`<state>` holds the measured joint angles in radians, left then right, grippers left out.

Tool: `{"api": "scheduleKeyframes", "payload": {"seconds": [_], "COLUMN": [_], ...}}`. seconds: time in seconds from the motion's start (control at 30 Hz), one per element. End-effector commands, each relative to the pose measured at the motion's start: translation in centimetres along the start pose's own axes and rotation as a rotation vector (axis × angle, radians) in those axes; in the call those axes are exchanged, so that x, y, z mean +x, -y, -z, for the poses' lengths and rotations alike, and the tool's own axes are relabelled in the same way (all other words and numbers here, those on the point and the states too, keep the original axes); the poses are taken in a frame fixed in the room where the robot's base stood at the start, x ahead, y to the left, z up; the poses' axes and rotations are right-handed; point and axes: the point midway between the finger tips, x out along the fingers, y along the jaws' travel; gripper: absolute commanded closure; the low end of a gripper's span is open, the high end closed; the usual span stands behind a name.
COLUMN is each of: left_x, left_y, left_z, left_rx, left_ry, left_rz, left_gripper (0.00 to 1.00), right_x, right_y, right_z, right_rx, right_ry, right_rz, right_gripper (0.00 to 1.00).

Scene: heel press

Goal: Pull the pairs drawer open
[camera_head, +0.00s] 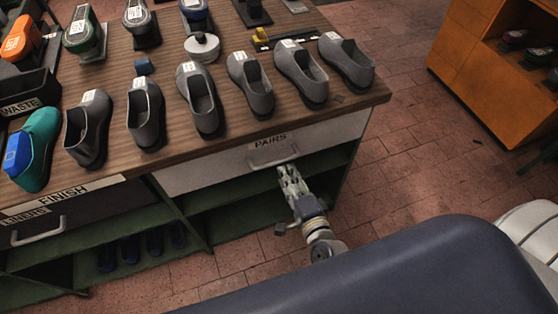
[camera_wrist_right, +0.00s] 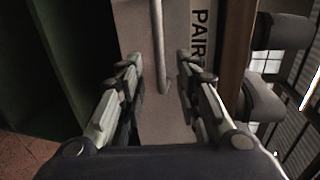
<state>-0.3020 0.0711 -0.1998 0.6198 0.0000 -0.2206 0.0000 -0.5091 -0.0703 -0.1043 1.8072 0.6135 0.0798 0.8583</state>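The pairs drawer (camera_head: 225,164) is the pale grey front under the right part of the bench top, with a "PAIRS" label (camera_head: 270,141) above it. It looks closed. Its metal bar handle (camera_head: 273,158) is on the front. My right gripper (camera_head: 286,172) is at the handle from the front and below. In the right wrist view the handle (camera_wrist_right: 159,50) runs between the two spread fingers of my right gripper (camera_wrist_right: 158,75). The fingers look apart from the bar on both sides. My left gripper is not in view.
Several grey shoes (camera_head: 201,98) stand along the bench top (camera_head: 235,131) above the drawer. A dark drawer labelled "LINERS" (camera_head: 80,215) is at left. Open green shelves (camera_head: 232,214) lie below. An orange cabinet (camera_head: 470,60) stands at right, with brick floor between.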

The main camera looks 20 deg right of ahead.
Motion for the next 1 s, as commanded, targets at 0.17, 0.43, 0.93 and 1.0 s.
{"api": "scheduleKeyframes", "payload": {"seconds": [0.17,0.43,0.93,1.0], "left_x": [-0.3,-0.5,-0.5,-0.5], "left_y": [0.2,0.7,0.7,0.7], "left_z": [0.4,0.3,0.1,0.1], "left_rx": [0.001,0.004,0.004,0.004], "left_ry": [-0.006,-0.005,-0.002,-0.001], "left_rz": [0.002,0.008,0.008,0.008], "left_gripper": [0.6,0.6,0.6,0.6], "right_x": [3.3,6.7,7.5,7.5], "right_y": [0.1,0.0,-0.1,-0.1], "right_z": [0.0,0.0,0.0,0.0], "right_rx": [-0.001,-0.003,-0.003,-0.003], "right_ry": [0.0,0.001,0.0,0.0], "right_rz": [0.001,-0.001,-0.002,-0.002], "right_gripper": [0.69,0.69,0.83,0.98]}}
